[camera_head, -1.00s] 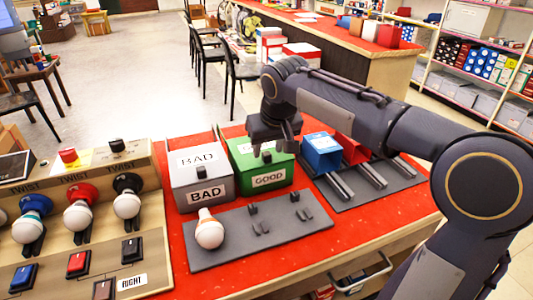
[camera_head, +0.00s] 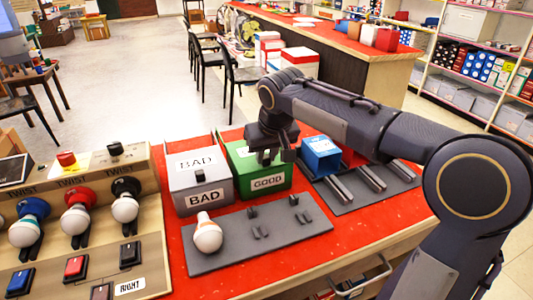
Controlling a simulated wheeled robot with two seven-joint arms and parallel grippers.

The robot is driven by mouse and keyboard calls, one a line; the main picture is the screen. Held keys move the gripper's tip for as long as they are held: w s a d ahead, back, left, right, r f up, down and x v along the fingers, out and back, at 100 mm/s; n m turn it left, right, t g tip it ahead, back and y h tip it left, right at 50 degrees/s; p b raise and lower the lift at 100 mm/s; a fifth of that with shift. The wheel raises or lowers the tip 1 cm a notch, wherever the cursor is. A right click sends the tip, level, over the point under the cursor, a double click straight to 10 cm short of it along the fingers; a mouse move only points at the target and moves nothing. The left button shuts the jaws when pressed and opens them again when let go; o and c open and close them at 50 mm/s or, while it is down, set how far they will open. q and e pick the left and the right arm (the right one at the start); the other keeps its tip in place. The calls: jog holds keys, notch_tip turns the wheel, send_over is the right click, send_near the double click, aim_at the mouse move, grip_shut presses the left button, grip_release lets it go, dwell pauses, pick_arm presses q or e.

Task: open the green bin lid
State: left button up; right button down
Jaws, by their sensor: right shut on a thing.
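The green bin (camera_head: 266,184) has a white GOOD label on its front and stands on the red table top, right of the grey BAD bin (camera_head: 203,197). Its green lid (camera_head: 236,151) lies over the box and looks closed, partly hidden by my gripper. My right gripper (camera_head: 269,156) reaches in from the right above the lid. It is shut on the small dark knob at the lid's front, which the fingers mostly cover. My left gripper is out of view.
A grey tray (camera_head: 275,240) with a white bulb (camera_head: 207,237) lies in front of the bins. A blue box (camera_head: 320,157) and rails stand to the right. A test panel (camera_head: 150,265) with bulbs and switches is at the left.

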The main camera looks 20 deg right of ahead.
jog(key=shift+w+r+p, duration=0.15)
jog(key=shift+w+p, duration=0.15)
jog(key=shift+p, duration=0.05)
jog(key=w+p, duration=0.4)
jog(key=w, duration=0.1)
jog(key=w+p, duration=0.2)
jog(key=w, duration=0.1)
jog(key=shift+w+d, duration=0.2)
jog(key=shift+d, duration=0.05)
jog(key=shift+w, duration=0.35)
jog(key=c, duration=1.3)
grip_release()
